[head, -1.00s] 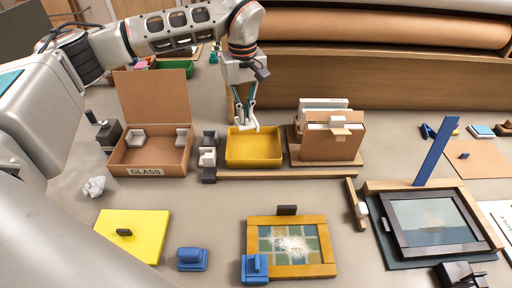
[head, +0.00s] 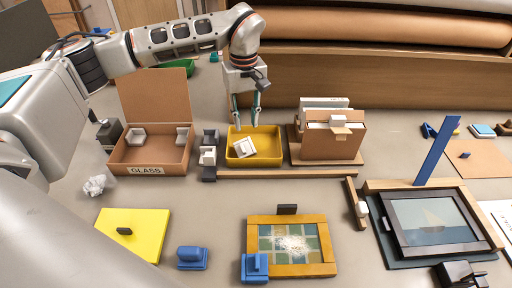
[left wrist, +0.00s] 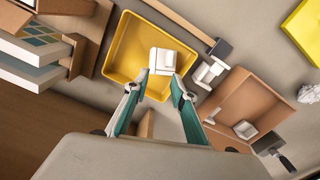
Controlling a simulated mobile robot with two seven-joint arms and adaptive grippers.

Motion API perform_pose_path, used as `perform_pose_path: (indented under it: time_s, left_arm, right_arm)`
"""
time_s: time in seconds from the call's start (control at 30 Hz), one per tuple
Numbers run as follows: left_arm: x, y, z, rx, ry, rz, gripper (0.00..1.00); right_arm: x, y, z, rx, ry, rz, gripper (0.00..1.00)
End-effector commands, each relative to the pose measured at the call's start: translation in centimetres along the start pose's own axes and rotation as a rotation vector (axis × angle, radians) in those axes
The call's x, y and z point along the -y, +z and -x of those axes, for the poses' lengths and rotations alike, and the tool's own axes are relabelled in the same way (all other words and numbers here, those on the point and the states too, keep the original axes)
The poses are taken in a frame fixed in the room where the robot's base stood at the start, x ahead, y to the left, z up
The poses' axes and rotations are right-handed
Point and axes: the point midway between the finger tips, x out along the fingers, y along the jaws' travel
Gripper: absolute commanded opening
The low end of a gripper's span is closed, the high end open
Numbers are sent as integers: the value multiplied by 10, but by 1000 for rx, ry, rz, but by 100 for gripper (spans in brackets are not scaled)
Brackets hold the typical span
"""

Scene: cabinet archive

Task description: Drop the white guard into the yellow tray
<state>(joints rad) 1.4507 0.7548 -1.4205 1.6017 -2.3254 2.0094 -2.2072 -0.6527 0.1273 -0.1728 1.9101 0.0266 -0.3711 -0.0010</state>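The white guard (head: 245,148) lies inside the yellow tray (head: 270,162), towards its left side and slightly tilted. It also shows in the left wrist view (left wrist: 162,60), on the tray floor just beyond my fingertips. My left gripper (head: 245,124) is above the back part of the tray. Its two fingers are spread apart with nothing between them, as the left wrist view (left wrist: 155,86) also shows. My right gripper is in neither view.
A cardboard box marked GLASS (head: 145,160) stands left of the tray, with small dark and white blocks (head: 208,156) between them. A carton of white panels (head: 335,142) stands close on the right. A wooden strip (head: 290,174) runs in front.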

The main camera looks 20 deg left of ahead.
Motion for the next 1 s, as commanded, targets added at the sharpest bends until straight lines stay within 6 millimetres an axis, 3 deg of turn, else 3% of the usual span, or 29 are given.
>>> perform_pose_path:
  time_s: [0.17,0.27,0.7,1.0]
  left_arm:
    - [0,0,7,-1,1,0,25]
    - [-1,-1,22,-2,2,1,25]
    - [-1,0,104,-2,1,0,25]
    - [0,0,120,1,0,0,25]
  right_arm:
    - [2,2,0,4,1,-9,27]
    - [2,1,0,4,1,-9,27]
    - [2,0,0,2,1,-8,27]
    - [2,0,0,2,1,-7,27]
